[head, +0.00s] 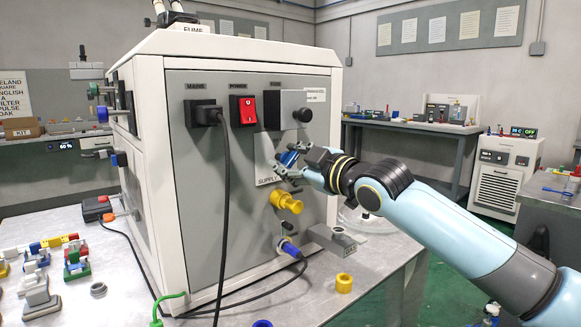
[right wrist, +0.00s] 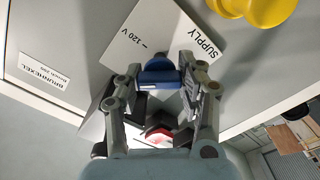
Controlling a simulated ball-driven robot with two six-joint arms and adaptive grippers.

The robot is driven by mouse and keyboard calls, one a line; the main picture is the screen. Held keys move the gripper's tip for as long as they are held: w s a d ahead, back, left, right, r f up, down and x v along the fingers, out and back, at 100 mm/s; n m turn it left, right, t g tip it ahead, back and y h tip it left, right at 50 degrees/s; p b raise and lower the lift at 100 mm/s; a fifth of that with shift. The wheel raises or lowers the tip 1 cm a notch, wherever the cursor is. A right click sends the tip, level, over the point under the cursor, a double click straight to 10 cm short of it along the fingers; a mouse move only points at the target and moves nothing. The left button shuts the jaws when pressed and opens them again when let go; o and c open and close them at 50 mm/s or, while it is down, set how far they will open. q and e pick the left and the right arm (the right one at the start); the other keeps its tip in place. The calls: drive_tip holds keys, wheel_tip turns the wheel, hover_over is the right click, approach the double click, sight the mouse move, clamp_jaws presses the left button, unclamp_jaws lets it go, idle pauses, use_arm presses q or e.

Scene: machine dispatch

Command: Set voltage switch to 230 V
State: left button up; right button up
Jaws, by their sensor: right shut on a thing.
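The grey panel of the white machine (head: 190,190) bears a white plate (head: 264,160) marked SUPPLY. In the right wrist view the plate (right wrist: 135,40) also shows a "120 V" mark. My right gripper (head: 290,161) is at this plate, shut on a blue part (head: 288,157), which appears to be the voltage switch. In the right wrist view the blue part (right wrist: 158,76) sits between the fingertips of my right gripper (right wrist: 160,82), in front of the plate. The fingers hide part of the plate, and a 230 V mark cannot be seen. My left gripper is not in view.
Above the plate are a red power switch (head: 244,110) and a black mains plug (head: 205,113) with a hanging cable. A yellow fitting (head: 287,202) sticks out just below my gripper. A yellow ring (head: 344,283) and a grey block (head: 331,240) lie on the table.

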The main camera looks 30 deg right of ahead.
sight(293, 162)
drive_tip(key=n+b, duration=0.1)
drive_tip(key=n, duration=0.3)
drive_tip(key=shift+f+n+b, duration=0.2)
drive_tip(key=shift+n+b, duration=0.1)
drive_tip(key=shift+b, duration=0.1)
drive_tip(key=shift+n+b, duration=0.85)
drive_tip(key=shift+n, duration=1.45)
drive_tip(key=o, duration=1.2)
drive_tip(key=shift+s, duration=0.15)
drive_tip(key=s, duration=0.6)
drive_tip(key=shift+s+d, duration=0.1)
drive_tip(key=shift+d, duration=0.15)
drive_tip(key=shift+s, duration=0.55)
